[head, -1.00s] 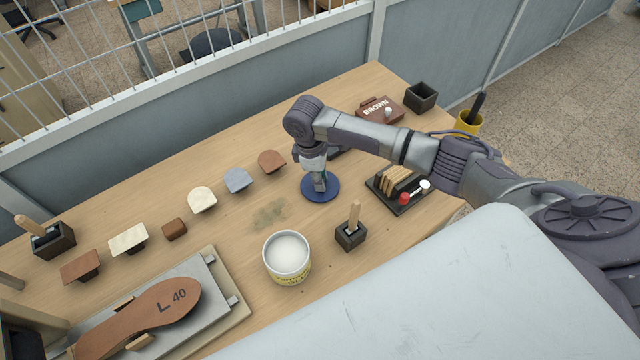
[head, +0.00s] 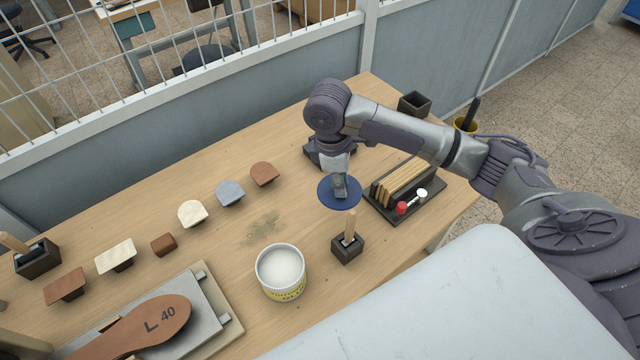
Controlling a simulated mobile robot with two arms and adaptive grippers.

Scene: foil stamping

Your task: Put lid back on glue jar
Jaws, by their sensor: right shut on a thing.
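The blue round lid (head: 327,195) is at my right gripper (head: 340,194), which points down and is shut on it near its middle. Whether the lid is clear of the table is hard to tell. The open glue jar (head: 283,273), white with a yellow label and white glue inside, stands upright at the lower middle, to the left of and nearer than the lid. The lid and jar are well apart. My left gripper does not show.
A dark block with a wooden-handled brush (head: 347,245) stands between the lid and the jar on the right. A black rack with wooden strips (head: 405,190) is right of the lid. Several leather samples (head: 229,194) line the left. A stained, clear patch (head: 262,228) lies behind the jar.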

